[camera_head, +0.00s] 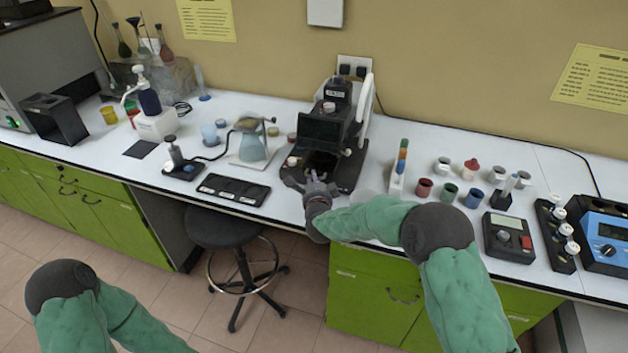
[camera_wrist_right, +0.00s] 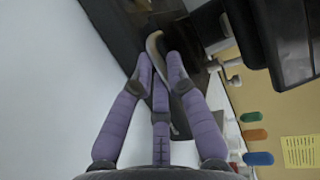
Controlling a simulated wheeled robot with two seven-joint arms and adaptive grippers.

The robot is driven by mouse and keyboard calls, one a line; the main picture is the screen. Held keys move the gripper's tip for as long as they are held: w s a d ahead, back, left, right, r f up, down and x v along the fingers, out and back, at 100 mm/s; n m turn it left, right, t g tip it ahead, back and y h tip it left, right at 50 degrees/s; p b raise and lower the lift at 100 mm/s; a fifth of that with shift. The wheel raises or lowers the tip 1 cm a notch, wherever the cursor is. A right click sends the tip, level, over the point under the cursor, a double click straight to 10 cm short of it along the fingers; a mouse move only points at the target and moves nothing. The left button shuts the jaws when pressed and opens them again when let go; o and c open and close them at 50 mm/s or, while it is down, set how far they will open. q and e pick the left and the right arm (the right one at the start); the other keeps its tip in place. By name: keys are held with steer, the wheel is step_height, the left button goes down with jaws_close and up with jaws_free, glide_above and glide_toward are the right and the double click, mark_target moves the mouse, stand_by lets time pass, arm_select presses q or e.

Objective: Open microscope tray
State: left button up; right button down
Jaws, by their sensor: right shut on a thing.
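The black microscope (camera_head: 327,128) stands on the white bench against the wall, on a dark base. My right gripper (camera_head: 312,178) is at the lower front of the microscope, where its tray sits. In the right wrist view my right gripper (camera_wrist_right: 160,60) has its purple fingers drawn together around a curved beige piece (camera_wrist_right: 154,42), which looks like the handle of the microscope tray. The tray itself is mostly hidden by the fingers and the microscope's dark body, so how far it is open cannot be told. My left gripper is out of view; only its arm shows at the lower left.
A flask on a stand (camera_head: 252,147) is left of the microscope, with a black flat tray (camera_head: 233,190) in front. A coloured block rack (camera_head: 399,170) and several small cups are to the right. A stool (camera_head: 235,230) stands below the bench.

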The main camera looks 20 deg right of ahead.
steer(key=s+a, duration=0.2)
steer(key=s, duration=0.1)
steer(key=s+a, duration=0.2)
steer(key=s, duration=0.1)
steer(key=s+a, duration=0.2)
steer(key=s, duration=0.1)
steer(key=shift+s+a, duration=0.1)
steer(key=c, duration=1.2)
jaws_free()
steer(key=v, duration=1.2)
steer(key=shift+f, duration=0.1)
